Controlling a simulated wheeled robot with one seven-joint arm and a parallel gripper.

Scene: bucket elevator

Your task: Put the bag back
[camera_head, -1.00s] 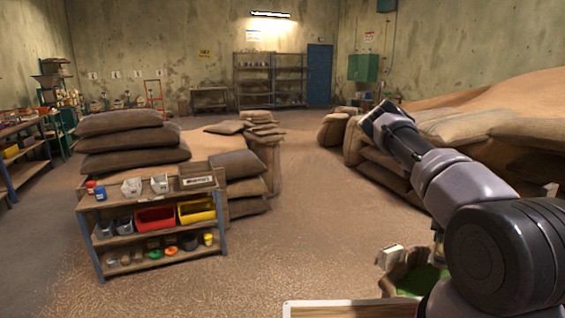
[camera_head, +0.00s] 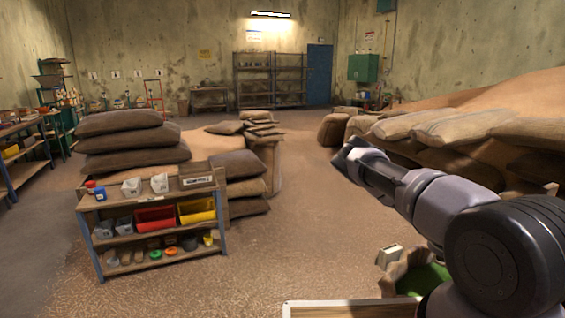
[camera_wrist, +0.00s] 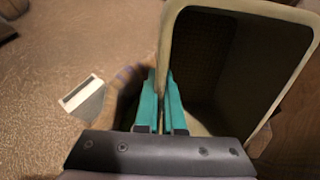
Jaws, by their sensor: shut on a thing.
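In the wrist view my gripper (camera_wrist: 161,78) has its teal fingers closed on the left wall of an open, box-like container with a pale rim (camera_wrist: 240,8) and dark interior. I cannot tell whether this container is the bag. A brown bag-like shape (camera_wrist: 126,88) shows just left of the fingers, partly hidden by them. In the head view a brown open bag (camera_head: 398,270) with green inside stands at the lower right, partly covered by my arm.
A small pale box (camera_head: 389,255) sits beside the brown bag and also shows in the wrist view (camera_wrist: 82,92). A low shelf (camera_head: 150,198) with bins stands left. Stacked sacks (camera_head: 120,145) and a grain heap (camera_head: 500,95) lie behind. The middle floor is clear.

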